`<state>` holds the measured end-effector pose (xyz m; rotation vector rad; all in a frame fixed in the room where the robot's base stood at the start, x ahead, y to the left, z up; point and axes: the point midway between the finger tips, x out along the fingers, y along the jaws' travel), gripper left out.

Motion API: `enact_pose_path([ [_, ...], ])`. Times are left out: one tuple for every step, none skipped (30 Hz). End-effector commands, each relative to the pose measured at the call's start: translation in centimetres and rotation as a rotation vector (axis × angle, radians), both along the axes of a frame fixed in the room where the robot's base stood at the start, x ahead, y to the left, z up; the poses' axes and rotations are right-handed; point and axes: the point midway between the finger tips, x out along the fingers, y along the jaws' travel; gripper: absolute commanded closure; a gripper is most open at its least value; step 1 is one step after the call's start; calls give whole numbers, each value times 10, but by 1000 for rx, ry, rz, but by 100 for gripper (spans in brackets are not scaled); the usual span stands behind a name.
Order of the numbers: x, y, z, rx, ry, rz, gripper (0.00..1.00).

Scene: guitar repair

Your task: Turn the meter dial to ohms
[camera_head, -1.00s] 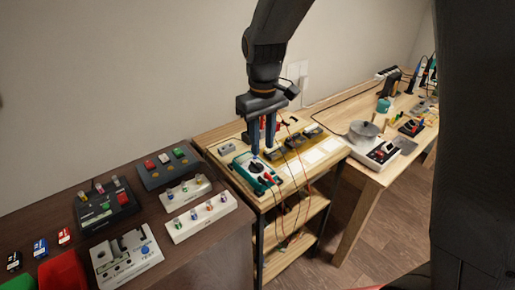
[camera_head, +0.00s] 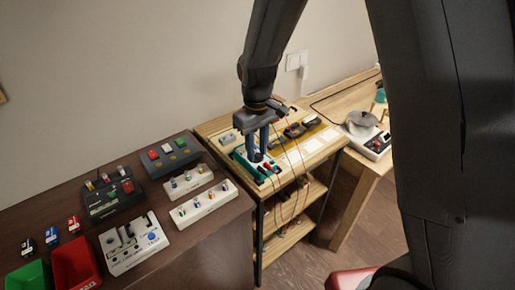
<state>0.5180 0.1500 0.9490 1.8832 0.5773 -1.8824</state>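The teal multimeter (camera_head: 240,158) lies on the light wooden cart top, with a red lead plugged in at its right end. My gripper (camera_head: 257,156) points down over the meter, with its two blue-grey fingers at the dark dial area. The fingers and their shadow hide the dial, so its setting cannot be read. A narrow gap shows between the fingers. I cannot tell whether they touch or hold the dial.
Test leads hang over the cart's front edge. Dark small devices (camera_head: 294,130) and white cards stand right of the meter. A small grey box (camera_head: 228,138) is behind it. The dark bench (camera_head: 190,255) at left holds pedals, blocks and bins.

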Motion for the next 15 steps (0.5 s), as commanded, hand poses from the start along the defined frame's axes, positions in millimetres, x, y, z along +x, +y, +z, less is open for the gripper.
enact_pose_path([
  [0,0,0,0,0,0,72],
  [0,0,0,0,0,0,72],
  [0,0,0,0,0,0,73],
  [0,0,0,0,0,0,78],
  [0,0,0,0,0,0,83],
  [0,0,0,0,0,0,90],
  [0,0,0,0,0,0,95],
  [0,0,0,0,0,0,100],
  [0,0,0,0,0,0,100],
  [0,0,0,0,0,0,100],
  [0,0,0,0,0,0,100],
  [0,0,0,0,0,0,100],
  [0,0,0,0,0,1,100],
  [0,0,0,0,0,3,100],
  [0,0,0,0,0,7,100],
])
